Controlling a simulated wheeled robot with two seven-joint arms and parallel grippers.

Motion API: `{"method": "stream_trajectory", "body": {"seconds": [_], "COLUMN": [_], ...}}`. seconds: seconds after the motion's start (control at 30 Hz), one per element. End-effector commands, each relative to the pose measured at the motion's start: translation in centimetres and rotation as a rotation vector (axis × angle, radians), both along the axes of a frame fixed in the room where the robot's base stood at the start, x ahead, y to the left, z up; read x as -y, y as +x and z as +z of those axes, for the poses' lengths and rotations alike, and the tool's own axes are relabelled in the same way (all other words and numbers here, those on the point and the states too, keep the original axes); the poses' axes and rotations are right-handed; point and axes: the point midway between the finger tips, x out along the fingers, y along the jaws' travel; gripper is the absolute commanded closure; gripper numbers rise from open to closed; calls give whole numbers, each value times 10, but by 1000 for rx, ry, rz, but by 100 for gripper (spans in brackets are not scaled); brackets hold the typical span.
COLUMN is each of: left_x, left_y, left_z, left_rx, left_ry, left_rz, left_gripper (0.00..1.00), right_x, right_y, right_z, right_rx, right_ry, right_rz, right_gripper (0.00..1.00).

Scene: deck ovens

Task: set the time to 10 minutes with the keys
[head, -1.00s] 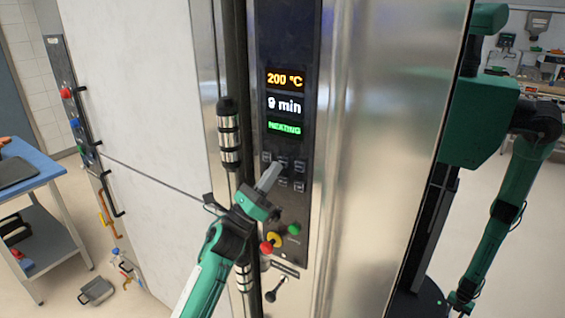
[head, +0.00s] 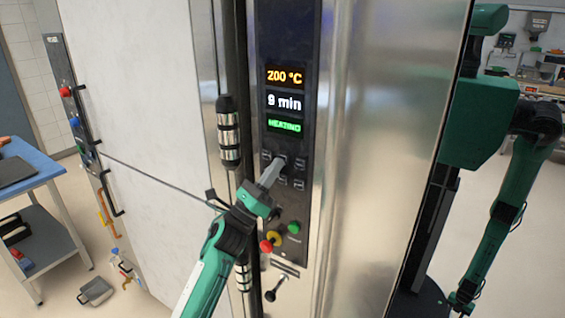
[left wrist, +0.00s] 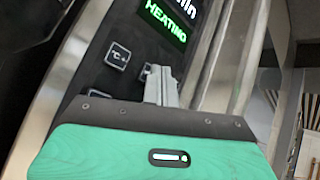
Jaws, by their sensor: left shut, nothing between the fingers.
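The dark control panel (head: 287,205) shows 200 °C, a time display (head: 285,102) reading 9 min, and a green HEATING line (head: 284,125). Small square keys sit below in two rows. My left gripper (head: 275,168) is shut and empty, its tip at the upper-row middle key (head: 283,159). In the left wrist view the shut fingers (left wrist: 160,82) partly cover that key; a °C key (left wrist: 118,55) shows clear beside it. I cannot tell whether the tip touches the key. My right gripper (head: 460,300) hangs low at the right, too small to read.
A yellow-ringed red knob (head: 269,243) and a green button (head: 294,228) lie below the keys, close to my left gripper. A vertical door handle (head: 228,130) stands left of the panel. A blue-topped cart (head: 40,170) is at far left.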

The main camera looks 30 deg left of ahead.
Motion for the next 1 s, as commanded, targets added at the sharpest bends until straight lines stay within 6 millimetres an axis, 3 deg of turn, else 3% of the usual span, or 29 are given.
{"method": "stream_trajectory", "body": {"seconds": [1.0], "left_x": [1], "left_y": [8], "left_z": [0], "left_rx": [0], "left_ry": [0], "left_rz": [0], "left_gripper": [100], "right_x": [0], "right_y": [0], "right_z": [-6], "right_rx": [0], "right_ry": [0], "right_rz": [0], "right_gripper": [64]}}
